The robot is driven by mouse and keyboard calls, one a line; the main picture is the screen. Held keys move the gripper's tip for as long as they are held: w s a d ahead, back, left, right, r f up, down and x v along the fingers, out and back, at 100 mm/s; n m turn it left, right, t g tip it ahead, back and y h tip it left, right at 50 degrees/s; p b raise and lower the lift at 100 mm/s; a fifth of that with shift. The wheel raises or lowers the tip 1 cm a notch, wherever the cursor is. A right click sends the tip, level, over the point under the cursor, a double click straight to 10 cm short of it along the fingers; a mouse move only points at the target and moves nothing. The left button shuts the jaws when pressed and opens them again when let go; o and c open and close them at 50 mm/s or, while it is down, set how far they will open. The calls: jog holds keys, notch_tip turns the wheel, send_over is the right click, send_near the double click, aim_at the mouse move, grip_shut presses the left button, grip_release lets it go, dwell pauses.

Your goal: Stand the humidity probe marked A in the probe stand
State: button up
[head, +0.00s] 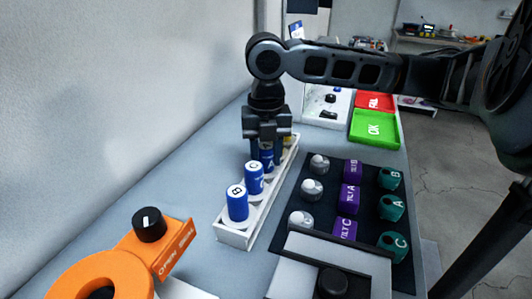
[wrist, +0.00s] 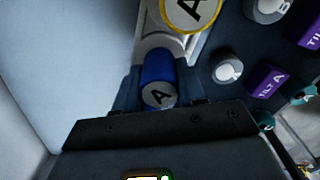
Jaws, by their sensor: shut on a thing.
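My gripper (head: 267,155) points down over the long white rack (head: 232,238), which looks like the probe stand, and is shut on a blue cylinder marked A (head: 267,161), taken as the humidity probe. In the wrist view the blue probe (wrist: 158,70) sits between the fingers with its grey lettered top showing. Its lower end is hidden, so I cannot tell whether it is seated in the rack. Similar blue cylinders marked C (head: 254,179) and B (head: 237,205) stand upright in the rack, nearer the camera.
A yellow-ringed disc marked A (wrist: 190,10) shows beyond the held probe. A dark mat (head: 330,193) right of the rack holds grey-white knobs, purple tilt blocks (head: 350,197) and teal pieces (head: 392,207). An orange tool (head: 130,255) is front left; green (head: 375,128) and red trays are behind.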

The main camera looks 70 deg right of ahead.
jog(key=shift+f, duration=0.15)
jog(key=o, duration=1.4)
jog(key=shift+r+p, duration=3.15)
jog(key=shift+r, duration=0.9)
